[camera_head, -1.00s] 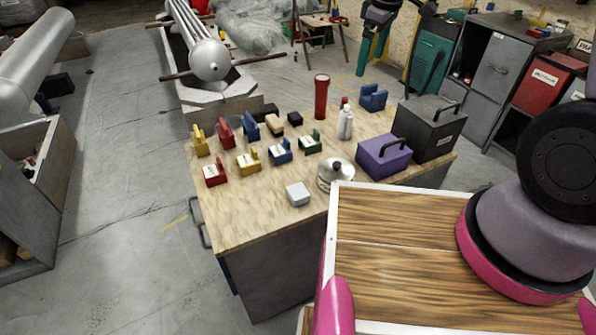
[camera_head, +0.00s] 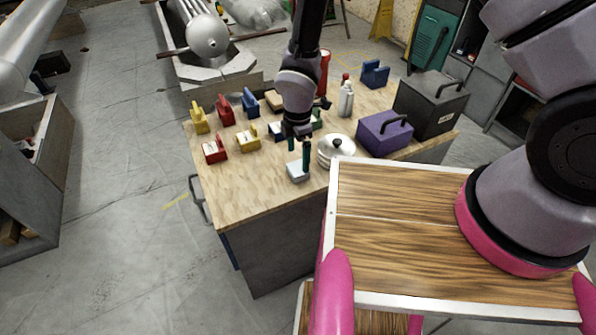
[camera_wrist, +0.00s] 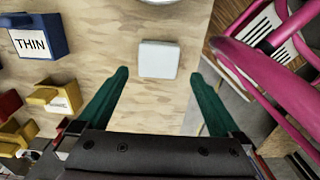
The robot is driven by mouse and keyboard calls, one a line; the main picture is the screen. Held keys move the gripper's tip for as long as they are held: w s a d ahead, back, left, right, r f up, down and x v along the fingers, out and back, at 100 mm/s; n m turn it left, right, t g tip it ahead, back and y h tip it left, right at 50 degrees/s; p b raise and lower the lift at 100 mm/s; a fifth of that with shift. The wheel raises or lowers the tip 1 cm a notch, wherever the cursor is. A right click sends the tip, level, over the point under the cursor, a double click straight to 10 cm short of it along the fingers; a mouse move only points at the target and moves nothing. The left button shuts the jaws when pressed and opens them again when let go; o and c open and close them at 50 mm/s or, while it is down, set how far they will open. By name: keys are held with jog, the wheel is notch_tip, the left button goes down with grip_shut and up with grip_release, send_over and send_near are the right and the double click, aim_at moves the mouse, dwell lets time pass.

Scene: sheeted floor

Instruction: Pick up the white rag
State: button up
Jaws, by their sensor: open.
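The white rag (camera_head: 297,172) looks like a small, pale, folded square block. It lies flat on the wooden workbench top (camera_head: 250,195), near the front edge. In the wrist view the rag (camera_wrist: 158,59) sits centred beyond the fingertips. My gripper (camera_head: 299,150) hangs above and close to the rag, with its dark green fingers pointing down. In the wrist view my gripper (camera_wrist: 160,78) has its two green fingers spread wide, one to each side of the rag's line, with nothing between them. The exact height of the fingertips over the rag is hard to tell.
A purple toolbox (camera_head: 384,133) and dark metal box (camera_head: 431,104) are farther right. Yellow bin (camera_head: 247,139) and red bin (camera_head: 214,149) stand left. Bench space left of the rag is clear.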

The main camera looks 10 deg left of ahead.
aim_at(298, 168)
jog(key=f, duration=0.6)
jog(key=shift+w+f, duration=0.2)
jog(key=shift+f, duration=0.05)
jog(key=c, duration=1.2)
jog(key=shift+r, duration=0.1)
notch_tip(298, 168, up, 10)
jog(key=shift+f, duration=0.1)
